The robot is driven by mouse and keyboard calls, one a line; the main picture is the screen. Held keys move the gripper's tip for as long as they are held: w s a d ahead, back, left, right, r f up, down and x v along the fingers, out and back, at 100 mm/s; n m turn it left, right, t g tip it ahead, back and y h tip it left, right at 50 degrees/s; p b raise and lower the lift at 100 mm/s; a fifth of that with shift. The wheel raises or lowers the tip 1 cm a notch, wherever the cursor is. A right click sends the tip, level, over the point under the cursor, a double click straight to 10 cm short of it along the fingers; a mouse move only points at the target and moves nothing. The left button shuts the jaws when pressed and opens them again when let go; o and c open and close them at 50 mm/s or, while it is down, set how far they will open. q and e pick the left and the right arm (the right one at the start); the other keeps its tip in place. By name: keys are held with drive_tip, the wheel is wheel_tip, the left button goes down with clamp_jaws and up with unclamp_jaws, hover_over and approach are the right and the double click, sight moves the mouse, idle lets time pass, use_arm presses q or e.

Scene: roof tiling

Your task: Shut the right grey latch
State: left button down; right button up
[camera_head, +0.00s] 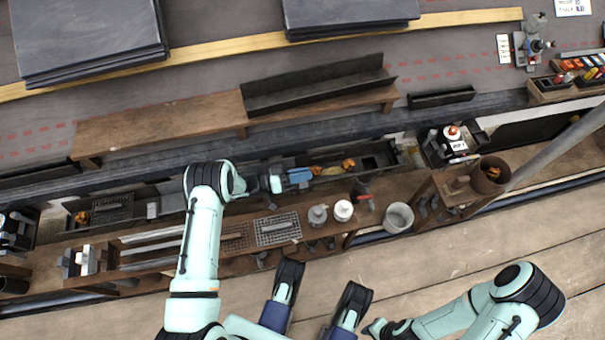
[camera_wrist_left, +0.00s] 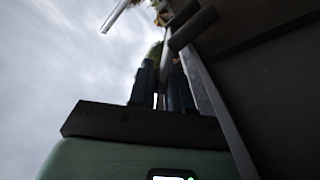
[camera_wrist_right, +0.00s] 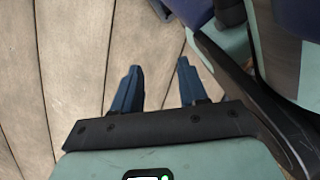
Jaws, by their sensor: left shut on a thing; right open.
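My left gripper (camera_head: 305,176) reaches in from the left over the dark gutter trough, its blue fingers pointing right. In the left wrist view its fingers (camera_wrist_left: 162,72) are shut on a thin grey piece (camera_wrist_left: 162,82), which looks like the right grey latch. A dark rounded bar crosses just beyond the fingertips (camera_wrist_left: 192,27). The latch cannot be made out in the head view. My right gripper (camera_wrist_right: 158,78) is open and empty above wooden planks.
A wooden shelf (camera_head: 160,125) runs behind the trough. White pots (camera_head: 343,210) and a grey bucket (camera_head: 398,217) stand in front. Slate stacks (camera_head: 88,35) lie at the back. A pole (camera_head: 555,150) slants at the right. The plank floor (camera_head: 450,250) is clear.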

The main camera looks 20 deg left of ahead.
use_arm(q)
drive_tip(key=shift+s+f, duration=0.1)
drive_tip(key=c, duration=1.1)
unclamp_jaws()
drive_tip(key=shift+c, duration=0.2)
drive_tip(key=p+v, duration=0.2)
drive_tip(key=v, duration=1.1)
drive_tip(key=shift+s+a, duration=0.1)
drive_tip(key=shift+a, duration=0.1)
use_arm(e)
drive_tip(key=shift+t, duration=0.8)
drive_tip(key=w, duration=0.1)
drive_tip(key=w+r, duration=0.2)
drive_tip(key=w, duration=0.1)
drive_tip(key=shift+w+a, duration=0.1)
drive_tip(key=shift+a, duration=0.15)
